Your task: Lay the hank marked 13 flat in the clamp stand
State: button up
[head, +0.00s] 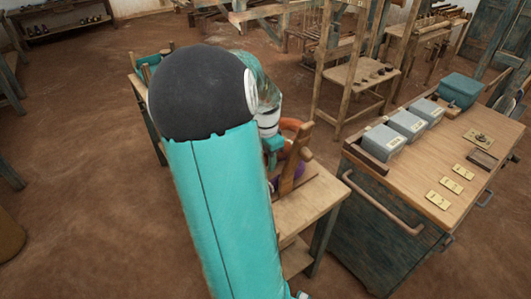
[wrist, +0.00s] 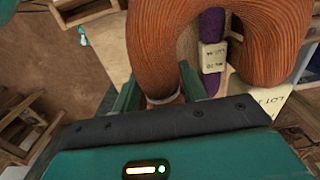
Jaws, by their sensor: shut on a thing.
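My gripper (wrist: 160,88) is shut on an orange-brown twisted hank (wrist: 150,40), its teal fingers on either side of one end of the loop. The hank also shows in the head view (head: 292,125), partly behind my arm. A purple hank (wrist: 212,24) with a pale tag (wrist: 213,57) shows inside the loop's opening. Another pale label (wrist: 270,97), partly cut off and starting "LOT", lies at the right. I cannot read the number 13 on any of them. An upright wooden piece (head: 297,158), possibly part of the clamp stand, rises from the small table beside the hanks.
The small wooden table (head: 312,205) is partly hidden by my arm. To its right, a workbench (head: 410,170) holds several grey bins (head: 383,142), a teal box (head: 460,90) and brass plates (head: 438,199). Wooden loom frames stand behind.

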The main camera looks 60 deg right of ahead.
jog(key=shift+f, duration=4.55)
jog(key=o, duration=1.1)
jog(key=shift+o, duration=0.2)
notch_tip(320, 180, up, 14)
jog(key=shift+f, duration=0.1)
